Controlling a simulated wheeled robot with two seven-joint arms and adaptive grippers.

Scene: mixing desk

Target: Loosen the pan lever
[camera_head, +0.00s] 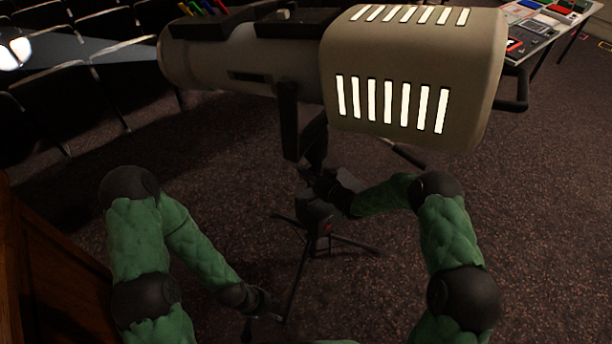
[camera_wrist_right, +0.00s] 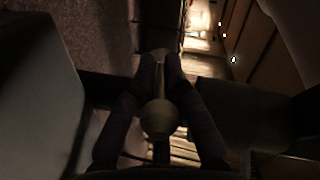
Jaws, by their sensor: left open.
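A large beige spotlight (camera_head: 413,60) sits on a dark tripod stand (camera_head: 300,270) in the head view. My right gripper (camera_head: 325,187) is at the stand's head, below the lamp's yoke. In the right wrist view, a pale round-ended lever (camera_wrist_right: 158,118), apparently the pan lever, lies between the fingers of my right gripper (camera_wrist_right: 162,62). The fingers slant inward and look shut on its shaft; the exact contact is dark. In the head view, the lever is hidden by the gripper and shadow. My left gripper (camera_head: 264,308) is open, low beside a tripod leg.
Rows of dark seats (camera_head: 60,110) stand at the left. A wooden panel (camera_head: 50,270) is at the lower left. A table with colourful equipment (camera_head: 535,30) stands at the upper right. Carpet (camera_head: 550,190) is clear on the right.

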